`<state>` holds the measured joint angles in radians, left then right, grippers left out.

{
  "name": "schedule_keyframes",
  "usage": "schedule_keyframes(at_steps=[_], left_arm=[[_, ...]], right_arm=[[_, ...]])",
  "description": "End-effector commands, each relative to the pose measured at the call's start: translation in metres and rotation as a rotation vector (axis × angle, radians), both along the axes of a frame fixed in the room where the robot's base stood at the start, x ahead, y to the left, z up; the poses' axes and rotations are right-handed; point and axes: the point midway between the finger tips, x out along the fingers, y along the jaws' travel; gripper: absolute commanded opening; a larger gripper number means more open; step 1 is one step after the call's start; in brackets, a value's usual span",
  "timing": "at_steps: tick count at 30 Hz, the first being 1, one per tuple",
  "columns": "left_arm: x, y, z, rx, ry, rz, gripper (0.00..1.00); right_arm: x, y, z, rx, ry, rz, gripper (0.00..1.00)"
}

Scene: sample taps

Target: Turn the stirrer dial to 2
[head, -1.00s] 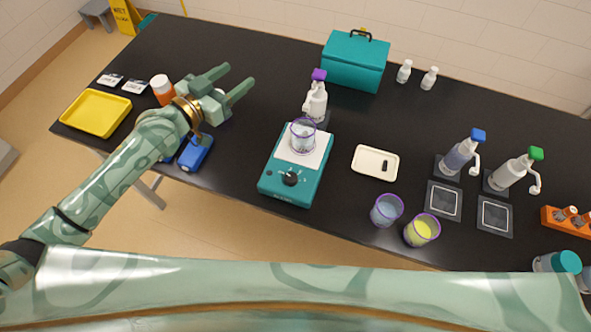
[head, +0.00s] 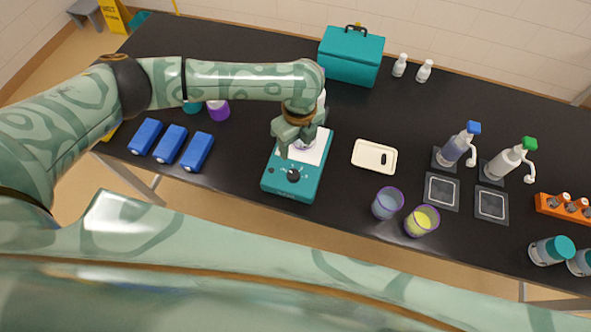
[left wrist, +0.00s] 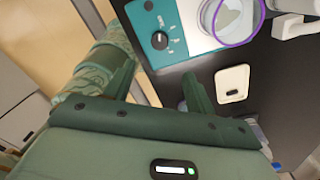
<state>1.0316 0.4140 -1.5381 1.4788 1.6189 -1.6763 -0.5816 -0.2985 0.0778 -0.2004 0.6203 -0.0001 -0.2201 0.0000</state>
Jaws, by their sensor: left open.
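The teal stirrer (head: 314,180) stands near the front edge of the table, with a white top plate. Its black dial (head: 293,175) is on the front part of the top and also shows in the left wrist view (left wrist: 159,40), with small marks around it. The number it points to is too small to read. A purple-rimmed beaker (left wrist: 236,18) stands on the plate, mostly hidden by my gripper in the head view. My left gripper (head: 295,147) is open and empty, above the stirrer just behind the dial, apart from it. My right gripper is not in view.
A cream tray (head: 361,161) with a small black item lies right of the stirrer. Two purple-rimmed cups, blue (head: 387,203) and yellow (head: 421,221), stand farther right. Several blue blocks (head: 171,144) lie at left. A teal box (head: 350,57) stands behind. The dispenser behind the beaker is mostly hidden.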

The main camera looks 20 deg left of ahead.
Motion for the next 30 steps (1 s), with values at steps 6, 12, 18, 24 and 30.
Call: schedule_keyframes(at_steps=[6, 12, 18, 24, 30], left_arm=[[-0.004, 0.002, -0.061, 0.002, 0.004, 0.001, 0.55], [-0.006, 0.003, -0.106, -0.001, 0.002, 0.003, 0.55], [-0.007, 0.004, -0.130, -0.002, 0.000, 0.002, 0.55], [-0.007, 0.004, -0.136, -0.002, -0.001, 0.001, 0.55], [-0.007, 0.004, -0.135, -0.001, 0.000, 0.001, 0.47]], right_arm=[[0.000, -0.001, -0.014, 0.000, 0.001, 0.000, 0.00], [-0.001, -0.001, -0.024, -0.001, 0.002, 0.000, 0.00], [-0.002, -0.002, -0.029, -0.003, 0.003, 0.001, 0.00], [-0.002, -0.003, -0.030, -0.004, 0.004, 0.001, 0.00], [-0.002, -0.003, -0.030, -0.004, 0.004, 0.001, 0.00]])
